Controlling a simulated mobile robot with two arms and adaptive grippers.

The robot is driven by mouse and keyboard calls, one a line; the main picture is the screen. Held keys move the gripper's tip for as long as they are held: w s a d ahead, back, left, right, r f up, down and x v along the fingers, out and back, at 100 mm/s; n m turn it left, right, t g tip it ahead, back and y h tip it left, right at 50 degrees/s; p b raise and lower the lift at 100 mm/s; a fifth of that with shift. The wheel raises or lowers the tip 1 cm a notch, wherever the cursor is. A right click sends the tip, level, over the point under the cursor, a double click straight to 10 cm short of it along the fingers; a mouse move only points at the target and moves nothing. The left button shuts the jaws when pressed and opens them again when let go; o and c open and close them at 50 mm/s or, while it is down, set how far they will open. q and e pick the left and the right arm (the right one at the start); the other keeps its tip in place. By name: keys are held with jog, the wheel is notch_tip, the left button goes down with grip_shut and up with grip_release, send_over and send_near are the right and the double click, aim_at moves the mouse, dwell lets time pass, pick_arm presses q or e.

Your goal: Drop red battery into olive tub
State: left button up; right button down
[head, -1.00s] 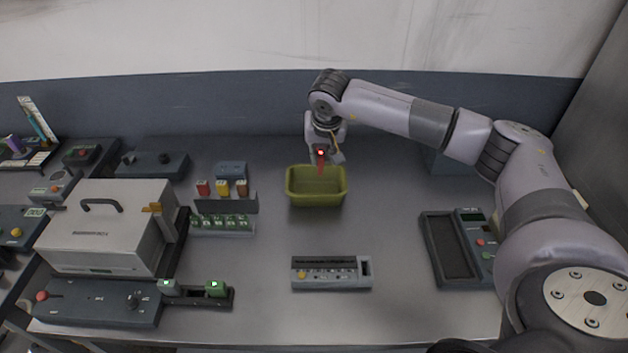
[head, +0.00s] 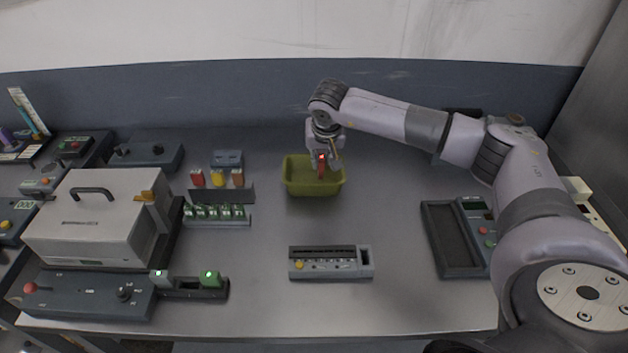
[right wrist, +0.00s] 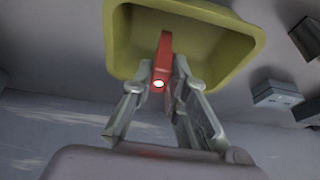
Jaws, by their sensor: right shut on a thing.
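The olive tub (head: 300,187) stands on the bench in the middle of the head view; it also fills the top of the right wrist view (right wrist: 240,40). My right gripper (head: 322,160) is shut on the red battery (head: 321,167). In the right wrist view, the gripper (right wrist: 162,82) holds the battery (right wrist: 164,58) by one end, and its free end points over the tub's opening. In the head view the battery hangs at the tub, its lower end within the tub's outline. I cannot tell whether it touches the floor of the tub. My left gripper is not in view.
Left of the tub is a rack (head: 220,195) with red, yellow and brown pieces above a row of green-lit cells. A grey case (head: 95,225) stands farther left. A slotted grey device (head: 330,263) lies in front of the tub, and a panel (head: 450,240) lies to the right.

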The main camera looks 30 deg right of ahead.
jog(key=c, duration=2)
grip_release()
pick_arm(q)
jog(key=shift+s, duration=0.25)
pick_arm(e)
jog(key=o, duration=0.5)
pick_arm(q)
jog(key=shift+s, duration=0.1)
pick_arm(e)
jog(key=v, duration=1.2)
jog(key=shift+r, duration=0.1)
